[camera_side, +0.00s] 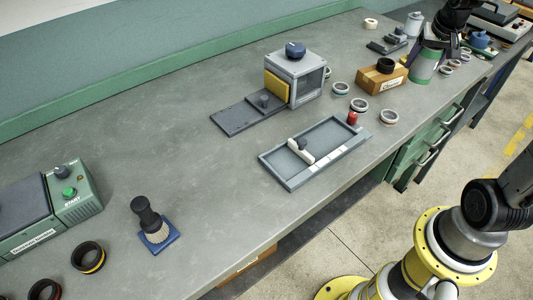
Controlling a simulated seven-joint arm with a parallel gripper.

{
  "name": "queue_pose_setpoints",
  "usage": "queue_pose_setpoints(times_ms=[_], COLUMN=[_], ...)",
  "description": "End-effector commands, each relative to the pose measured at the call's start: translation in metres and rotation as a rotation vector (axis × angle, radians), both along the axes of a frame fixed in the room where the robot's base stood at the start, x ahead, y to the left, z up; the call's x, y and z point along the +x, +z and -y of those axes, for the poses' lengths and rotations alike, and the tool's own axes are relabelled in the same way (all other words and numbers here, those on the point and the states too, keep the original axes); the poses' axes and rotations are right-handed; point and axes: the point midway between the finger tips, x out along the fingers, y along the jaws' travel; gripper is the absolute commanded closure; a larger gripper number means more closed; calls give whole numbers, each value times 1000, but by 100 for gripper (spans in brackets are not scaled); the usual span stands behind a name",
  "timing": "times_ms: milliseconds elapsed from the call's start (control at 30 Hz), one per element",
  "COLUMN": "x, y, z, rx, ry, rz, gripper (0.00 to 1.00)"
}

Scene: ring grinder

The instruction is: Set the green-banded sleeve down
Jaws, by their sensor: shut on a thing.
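My gripper (443,45) is at the upper right, a dark shape over the far part of the bench, beside and partly in front of a green cylinder (425,67) with a pale upper rim. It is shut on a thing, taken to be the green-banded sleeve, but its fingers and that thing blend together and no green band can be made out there. Whether the held thing touches anything below is hidden. A dark ring (385,65) sits on a labelled wooden block (380,82) just left of the cylinder.
Several loose rings lie nearby, including a pale one (388,117). A grey tray (275,167) and a grey machine (297,75) stand mid-bench. The bench between brush and tray is clear.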

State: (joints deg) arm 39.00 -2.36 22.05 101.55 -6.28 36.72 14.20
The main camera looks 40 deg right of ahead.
Motion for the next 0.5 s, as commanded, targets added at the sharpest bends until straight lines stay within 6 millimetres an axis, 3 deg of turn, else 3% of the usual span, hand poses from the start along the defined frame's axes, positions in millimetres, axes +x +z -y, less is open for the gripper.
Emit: queue_pose_setpoints(times_ms=[33, 200, 500], x=[11, 35, 46], y=[1, 1, 3], z=[-24, -97, -224], rx=[-1, -1, -1], ry=[50, 199, 486], rz=[1, 2, 2], gripper=[83, 83, 83])
